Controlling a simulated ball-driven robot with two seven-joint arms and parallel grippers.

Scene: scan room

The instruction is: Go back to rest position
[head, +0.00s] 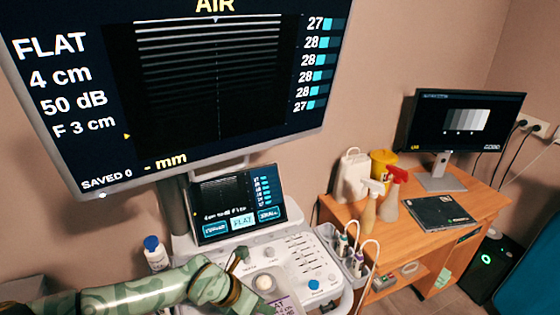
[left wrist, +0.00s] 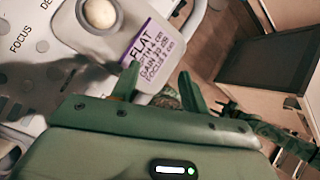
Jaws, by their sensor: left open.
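My left gripper (head: 240,268) comes in from the lower left in the head view, over the front left of the ultrasound console (head: 283,252). In the left wrist view the two green fingers of my left gripper (left wrist: 158,80) stand apart with nothing held between them. Just beyond them is a label with a purple FLAT heading (left wrist: 150,58), beside a pale trackball (left wrist: 99,13). Whether the fingers touch the console cannot be told.
A large monitor (head: 215,100) and a small touchscreen (head: 238,203) stand above the console. A blue-capped bottle (head: 156,258) is beside the arm. Probes (head: 350,245) hang at the console's right. A wooden desk (head: 470,208) holds spray bottles (head: 390,195) and another monitor (head: 462,125).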

